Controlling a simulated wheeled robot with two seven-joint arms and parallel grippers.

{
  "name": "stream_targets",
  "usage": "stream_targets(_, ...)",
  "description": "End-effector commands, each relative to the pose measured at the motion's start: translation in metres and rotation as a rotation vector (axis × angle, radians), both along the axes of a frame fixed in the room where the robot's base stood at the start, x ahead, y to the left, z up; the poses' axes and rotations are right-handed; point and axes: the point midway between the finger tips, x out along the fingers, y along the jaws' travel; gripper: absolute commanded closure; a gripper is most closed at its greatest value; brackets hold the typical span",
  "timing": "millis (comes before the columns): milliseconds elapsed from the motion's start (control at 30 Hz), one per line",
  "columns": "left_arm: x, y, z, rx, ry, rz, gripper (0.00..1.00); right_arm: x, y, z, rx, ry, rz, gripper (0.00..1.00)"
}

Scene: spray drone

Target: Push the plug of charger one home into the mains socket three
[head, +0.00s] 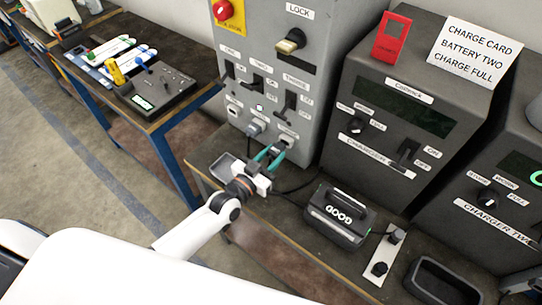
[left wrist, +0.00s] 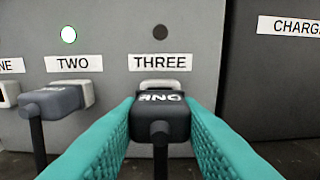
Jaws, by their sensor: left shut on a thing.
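The black plug (left wrist: 162,118) marked ONE is between the teal fingers of my left gripper (left wrist: 161,125) in the left wrist view. The gripper is shut on it and also shows in the head view (head: 270,156) at the grey cabinet's lower front. The pale mains socket three (left wrist: 160,86) shows just behind the plug, under the THREE label. The plug is lined up with it; I cannot tell how deep it sits. The lamp above THREE is dark. Charger one (head: 395,120) is the dark box right of the cabinet.
A grey plug (left wrist: 55,101) sits at socket two, left of my gripper, under a lit lamp. A red tag (head: 391,38) and a white card (head: 477,50) stand on charger one.

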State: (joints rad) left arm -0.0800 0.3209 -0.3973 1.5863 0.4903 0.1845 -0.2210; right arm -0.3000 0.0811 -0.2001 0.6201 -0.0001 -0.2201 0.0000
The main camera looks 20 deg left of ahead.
Motion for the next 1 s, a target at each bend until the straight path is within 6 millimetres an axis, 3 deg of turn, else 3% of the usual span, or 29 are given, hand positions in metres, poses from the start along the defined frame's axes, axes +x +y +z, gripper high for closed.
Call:
stream_targets(900, 0.022, -0.008, 0.0, 0.0, -0.001, 0.0, 1.0, 0.0, 0.0, -0.007, 0.0, 0.0, 0.0, 1.0)
stream_targets(933, 0.022, -0.008, 0.0, 0.0, 0.0, 0.0, 0.63, 0.0, 0.0, -0.007, 0.0, 0.0, 0.0, 1.0)
stream_targets(1000, 0.021, -0.008, 0.0, 0.0, 0.0, 0.0, 0.52, 0.0, 0.0, -0.007, 0.0, 0.0, 0.0, 1.0)
